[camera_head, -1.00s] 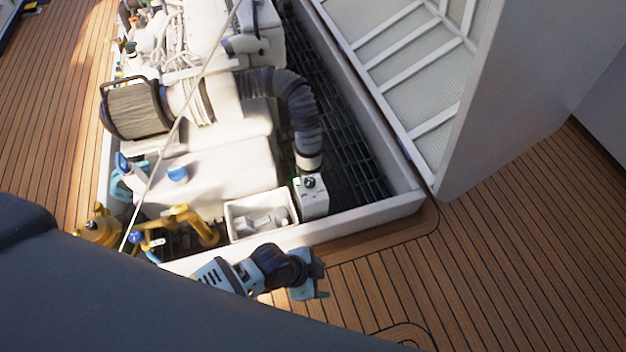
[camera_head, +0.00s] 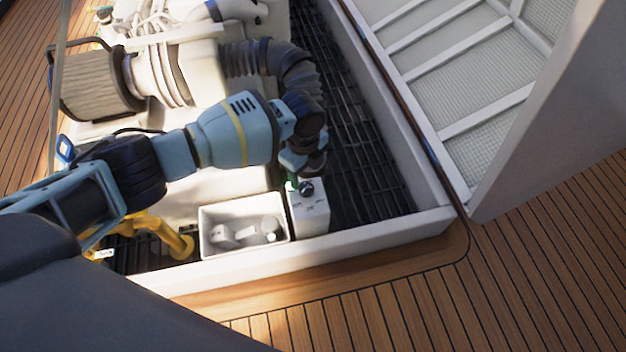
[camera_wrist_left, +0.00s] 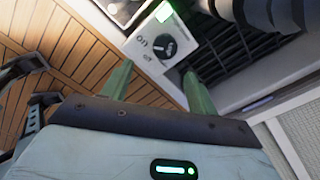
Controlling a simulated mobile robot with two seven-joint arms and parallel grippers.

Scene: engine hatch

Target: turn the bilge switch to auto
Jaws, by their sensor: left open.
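The bilge switch is a white box (camera_head: 312,216) with a round black knob (camera_head: 307,189) on top, standing in the hatch's front corner beside a white bin. In the left wrist view the knob (camera_wrist_left: 166,47) and dark lettering beside it show near the top. The knob's exact setting is hard to make out. My left gripper (camera_head: 297,176) is open and empty, just behind and above the switch in the head view. In the left wrist view its two green fingers (camera_wrist_left: 159,78) point toward the switch, apart from the knob. My right gripper is not in view.
The white bin (camera_head: 243,250) with loose parts stands left of the switch. A black ribbed hose (camera_head: 285,68) arches down behind it. Dark grating (camera_head: 365,150) lies right, inside the raised white hatch rim (camera_head: 330,256). The open hatch lid (camera_head: 545,120) stands further right.

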